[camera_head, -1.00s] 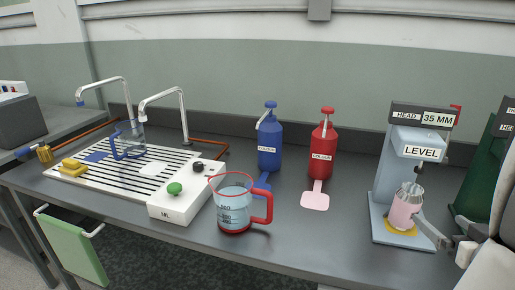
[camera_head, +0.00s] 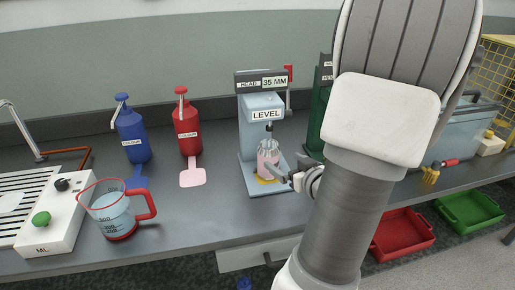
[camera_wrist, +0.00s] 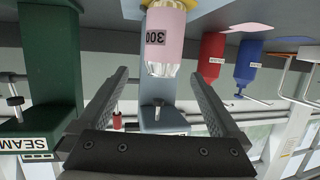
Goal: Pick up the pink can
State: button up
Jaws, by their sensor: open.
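The pink can (camera_head: 267,160) stands upright on a yellow disc at the foot of the light blue machine labelled LEVEL (camera_head: 258,110). Its top is silvery and ragged-looking. In the upside-down wrist view the pink can (camera_wrist: 166,35) shows a small number label and its silvery end. My gripper (camera_head: 283,166) is beside the can on its right in the head view. In the wrist view my gripper (camera_wrist: 159,74) is open, with its two fingers spread to either side of the can's line and nothing held. My arm hides part of the bench to the right.
Red (camera_head: 187,130) and blue (camera_head: 132,135) pump bottles stand left of the machine, with a measuring jug (camera_head: 112,212) nearer the front. A green machine (camera_wrist: 52,70) stands close by on the other side. Red (camera_head: 402,236) and green (camera_head: 470,210) trays are low at right.

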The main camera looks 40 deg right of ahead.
aim_at(275, 156)
jog(key=b+x, duration=0.2)
jog(key=x, duration=0.4)
jog(key=shift+w+f, duration=0.2)
jog(key=shift+w, duration=0.05)
jog(key=shift+a+r+b+x, duration=0.1)
jog(key=shift+b+x, duration=0.5)
jog(key=shift+x, duration=0.95)
jog(key=shift+a+r+b+x, duration=0.15)
jog(key=shift+b+x, duration=0.45)
jog(key=shift+x, duration=0.9)
jog(key=shift+w, duration=0.15)
grip_shut()
